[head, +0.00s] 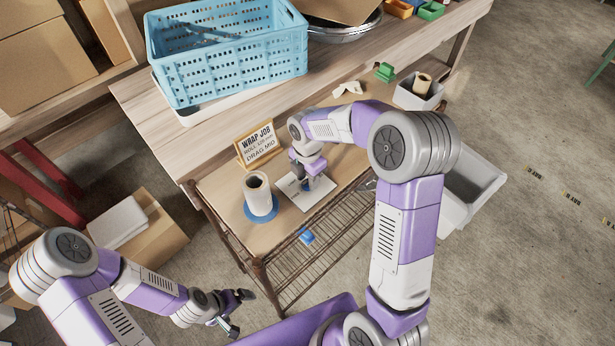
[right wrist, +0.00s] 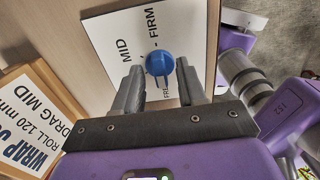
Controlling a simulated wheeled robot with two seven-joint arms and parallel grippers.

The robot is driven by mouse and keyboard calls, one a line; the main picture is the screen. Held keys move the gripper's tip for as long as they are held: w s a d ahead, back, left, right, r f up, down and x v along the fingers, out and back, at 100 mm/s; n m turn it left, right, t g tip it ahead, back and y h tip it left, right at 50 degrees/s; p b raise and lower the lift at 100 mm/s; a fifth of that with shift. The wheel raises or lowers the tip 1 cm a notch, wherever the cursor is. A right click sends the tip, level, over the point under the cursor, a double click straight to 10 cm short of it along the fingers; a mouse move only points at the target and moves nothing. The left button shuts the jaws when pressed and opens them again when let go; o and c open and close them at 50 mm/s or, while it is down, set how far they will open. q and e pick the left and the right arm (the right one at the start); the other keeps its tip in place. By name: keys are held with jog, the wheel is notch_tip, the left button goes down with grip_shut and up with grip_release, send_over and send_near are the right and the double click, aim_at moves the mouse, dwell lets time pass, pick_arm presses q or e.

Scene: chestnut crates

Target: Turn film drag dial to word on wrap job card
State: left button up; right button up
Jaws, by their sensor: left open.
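The wrap job card (head: 258,144) stands in a wooden frame at the back of the small shelf and reads "DRAG MID". It also shows at the left of the right wrist view (right wrist: 30,125). The blue film drag dial (right wrist: 159,63) sits on a white plate (right wrist: 112,32) lettered MID, FIRM and a partly hidden word starting FRE. My right gripper (right wrist: 159,70) is open, with a finger on each side of the dial and small gaps showing. Which word the dial points to is unclear. My left gripper (head: 240,312) is open and empty, away from the shelf at lower left.
A white roll (head: 258,190) stands on a blue base left of the plate (head: 295,199). A small blue item (head: 306,236) is at the shelf's front edge. A blue crate (head: 230,75) stands on the bench behind. A grey bin (head: 480,178) is to the right.

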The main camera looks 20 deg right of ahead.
grip_shut()
jog(key=m, duration=0.4)
jog(key=shift+m+p, duration=0.3)
jog(key=shift+p, duration=0.1)
jog(key=m, duration=0.5)
jog(key=shift+m, duration=0.3)
jog(key=m, duration=0.3)
jog(key=shift+m+p, duration=0.3)
jog(key=m, duration=0.3)
jog(key=shift+m, duration=0.3)
jog(key=m+p, duration=0.1)
jog(key=m, duration=0.5)
jog(key=shift+m, duration=0.3)
